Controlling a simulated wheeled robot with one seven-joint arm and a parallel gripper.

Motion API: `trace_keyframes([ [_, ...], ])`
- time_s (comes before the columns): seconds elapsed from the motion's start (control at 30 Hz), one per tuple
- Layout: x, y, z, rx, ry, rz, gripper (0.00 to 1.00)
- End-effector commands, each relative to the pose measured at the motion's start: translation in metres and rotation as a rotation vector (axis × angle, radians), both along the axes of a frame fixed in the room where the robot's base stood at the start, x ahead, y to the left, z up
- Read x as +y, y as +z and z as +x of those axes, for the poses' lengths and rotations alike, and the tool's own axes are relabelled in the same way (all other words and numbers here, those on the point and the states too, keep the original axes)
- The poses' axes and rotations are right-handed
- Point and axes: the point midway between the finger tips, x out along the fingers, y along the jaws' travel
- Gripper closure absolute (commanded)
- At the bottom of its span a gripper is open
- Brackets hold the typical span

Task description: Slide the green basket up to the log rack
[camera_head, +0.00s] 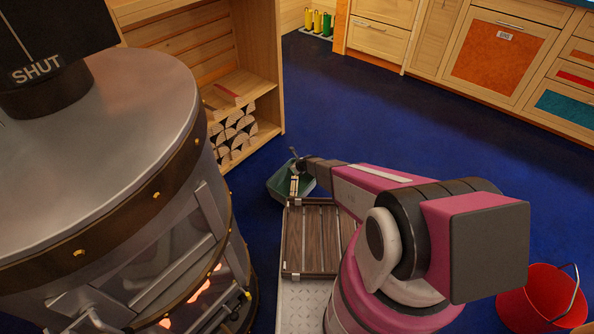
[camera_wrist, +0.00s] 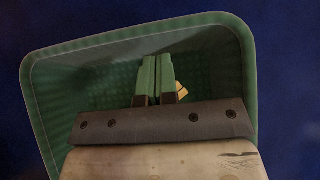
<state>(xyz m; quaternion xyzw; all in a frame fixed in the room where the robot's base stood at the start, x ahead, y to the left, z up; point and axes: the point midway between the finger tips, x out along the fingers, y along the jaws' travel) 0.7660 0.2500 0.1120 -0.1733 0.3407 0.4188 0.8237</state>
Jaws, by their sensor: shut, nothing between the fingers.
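The green basket (camera_head: 279,184) stands on the blue floor just in front of the log rack (camera_head: 277,75), to its lower right, with a narrow gap of floor visible between them. My gripper (camera_head: 295,180) is at the basket, and my arm partly covers it. In the wrist view the basket (camera_wrist: 60,75) fills most of the picture, seen from above. My gripper (camera_wrist: 155,60) is shut and shows over its inside, with nothing held. I cannot tell whether the fingers touch the basket. A small yellow thing (camera_wrist: 182,92) shows beside the fingers, partly hidden.
Split logs (camera_head: 232,132) are stacked in the rack's lower part. A large metal stove (camera_head: 110,160) with a glowing fire stands close at the left. A red bucket (camera_head: 540,300) is at the lower right. Open blue floor lies to the right, before the cabinets (camera_head: 500,60).

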Motion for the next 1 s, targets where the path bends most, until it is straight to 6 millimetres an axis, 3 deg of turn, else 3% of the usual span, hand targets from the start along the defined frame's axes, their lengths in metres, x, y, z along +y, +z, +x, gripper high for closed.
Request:
trace_keyframes([
  [0.2, 0.014, 0.000, 0.011, -0.001, 0.000, -0.002, 1.00],
  [0.67, 0.019, 0.000, 0.014, 0.001, 0.000, -0.001, 1.00],
  [0.77, 0.033, -0.002, 0.025, -0.001, 0.002, 0.000, 1.00],
  [1.0, 0.090, -0.003, 0.068, -0.001, 0.002, 0.000, 1.00],
])
